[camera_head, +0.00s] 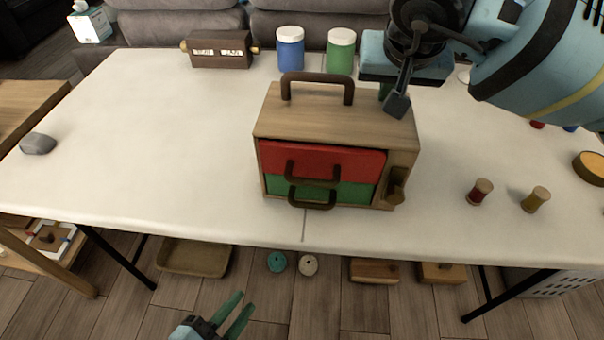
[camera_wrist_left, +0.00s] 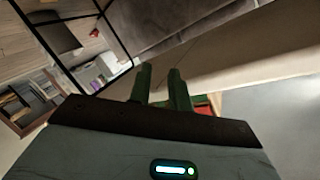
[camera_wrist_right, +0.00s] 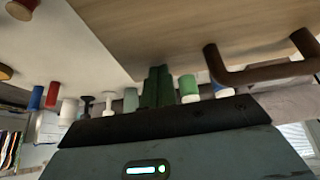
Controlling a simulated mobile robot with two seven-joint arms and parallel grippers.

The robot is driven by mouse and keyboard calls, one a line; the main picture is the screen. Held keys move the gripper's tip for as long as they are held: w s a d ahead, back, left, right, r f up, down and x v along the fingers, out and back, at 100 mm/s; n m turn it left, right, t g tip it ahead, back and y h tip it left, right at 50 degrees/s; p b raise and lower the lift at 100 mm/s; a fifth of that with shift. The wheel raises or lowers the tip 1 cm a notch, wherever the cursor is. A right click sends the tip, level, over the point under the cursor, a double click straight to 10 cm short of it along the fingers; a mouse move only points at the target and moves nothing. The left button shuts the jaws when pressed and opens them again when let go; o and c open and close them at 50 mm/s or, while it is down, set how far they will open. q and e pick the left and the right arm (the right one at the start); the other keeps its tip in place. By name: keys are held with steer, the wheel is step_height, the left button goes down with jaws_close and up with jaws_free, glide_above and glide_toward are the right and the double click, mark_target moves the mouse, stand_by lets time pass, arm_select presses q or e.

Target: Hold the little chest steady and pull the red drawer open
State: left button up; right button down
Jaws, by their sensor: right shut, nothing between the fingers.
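The little wooden chest (camera_head: 335,125) stands upright on the white table, with a dark carrying handle on top. Its red drawer (camera_head: 275,158) is above a green drawer (camera_head: 345,190), each with a dark handle. I cannot tell whether the red drawer sits fully flush. My left gripper (camera_head: 240,306) is open and empty in front of the table's near edge, apart from the chest. Its spread fingers show in the left wrist view (camera_wrist_left: 160,85). My right gripper (camera_head: 386,91) is shut and empty by the chest's back right top; contact is unclear. Its closed fingers show in the right wrist view (camera_wrist_right: 157,85).
Small spools (camera_head: 480,192) stand right of the chest. Blue (camera_head: 290,50) and green (camera_head: 340,52) jars and a brown box (camera_head: 220,50) stand at the back. A grey stone (camera_head: 38,144) lies at far left. The table (camera_head: 150,140) left of the chest is clear.

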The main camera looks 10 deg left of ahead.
arm_select(q)
steer(key=w+d+r+m+t+h, duration=0.2)
steer(key=w+r+m+h, duration=0.35)
steer(key=r, duration=0.35)
steer(key=m+g+h, duration=0.4)
steer(key=m+h, duration=0.3)
steer(key=m, duration=0.4)
glide_toward(307, 179)
steer(key=s, duration=0.1)
steer(key=w+a+m+g, duration=0.25)
steer(key=m+g, duration=0.25)
steer(key=m, duration=0.4)
steer(key=shift+h, duration=0.35)
steer(key=x, duration=1.1)
steer(key=shift+s+d+r, duration=0.1)
steer(key=shift+d+r, duration=0.05)
steer(key=shift+r, duration=0.15)
jaws_close()
